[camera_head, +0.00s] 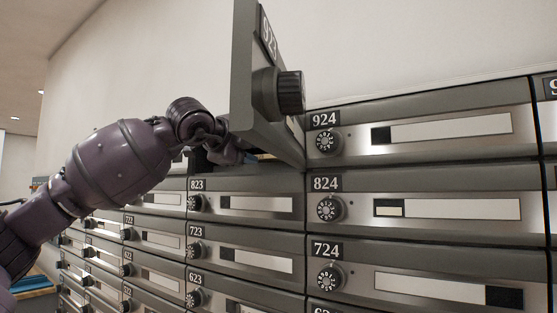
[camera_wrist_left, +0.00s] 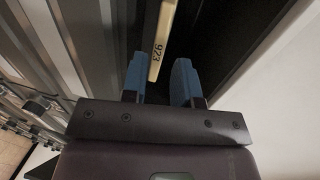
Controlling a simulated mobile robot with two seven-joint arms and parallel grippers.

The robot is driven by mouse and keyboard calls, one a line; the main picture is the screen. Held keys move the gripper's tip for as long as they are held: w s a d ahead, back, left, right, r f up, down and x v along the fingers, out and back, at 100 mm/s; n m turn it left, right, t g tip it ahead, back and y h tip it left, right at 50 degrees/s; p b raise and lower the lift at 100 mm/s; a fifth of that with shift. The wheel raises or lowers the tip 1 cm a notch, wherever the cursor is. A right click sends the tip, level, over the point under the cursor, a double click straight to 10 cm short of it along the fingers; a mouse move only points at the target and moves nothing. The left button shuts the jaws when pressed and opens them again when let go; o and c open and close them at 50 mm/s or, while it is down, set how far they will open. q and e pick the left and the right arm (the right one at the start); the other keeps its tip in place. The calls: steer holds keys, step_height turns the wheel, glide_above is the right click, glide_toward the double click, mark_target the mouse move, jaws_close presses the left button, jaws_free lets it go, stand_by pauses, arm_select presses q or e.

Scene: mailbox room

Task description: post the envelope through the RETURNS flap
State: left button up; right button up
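My left gripper (camera_head: 250,158) reaches into an open mailbox whose raised door (camera_head: 262,75), marked 92-something, partly hides the opening. In the left wrist view the two blue fingertips (camera_wrist_left: 158,82) stand apart, so it is open. A narrow cream strip marked 923 (camera_wrist_left: 162,40) extends between the fingertips, with a small gap visible on each side. I cannot tell whether this strip is the envelope's edge or another thing. No envelope is clearly recognisable, and no flap labelled RETURNS shows. My right gripper is not in view.
Closed grey metal mailboxes fill the wall, among them 924 (camera_head: 440,130), 824 (camera_head: 450,208), 724 (camera_head: 440,282) and 823 (camera_head: 255,204), each with a dial. The raised door juts out close to my left gripper. A plain wall rises above the boxes.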

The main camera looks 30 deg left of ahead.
mark_target(260, 157)
arm_select(q)
steer(key=shift+x, duration=1.85)
steer(key=shift+w+f, duration=0.15)
steer(key=shift+w, duration=0.15)
steer(key=shift+c, duration=0.4)
jaws_close()
steer(key=shift+f, duration=0.1)
